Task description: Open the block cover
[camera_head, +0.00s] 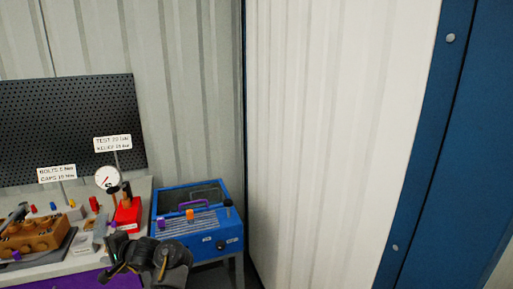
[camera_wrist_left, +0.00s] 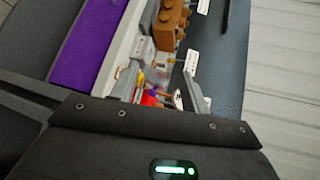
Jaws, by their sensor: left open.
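A brown-orange pump block (camera_head: 35,236) stands on the bench at the far left of the head view, its left side cut by the frame edge. The block also shows at the top of the left wrist view (camera_wrist_left: 170,25). I cannot make out a separate cover on it. My left gripper (camera_head: 120,252) is open, low in the head view, to the right of the block and apart from it. I see nothing held in it. My right gripper is in neither view.
A red hand pump (camera_head: 127,214) with a white gauge (camera_head: 107,178) stands beside the block. A blue machine (camera_head: 212,244) with a purple handle is to its right.

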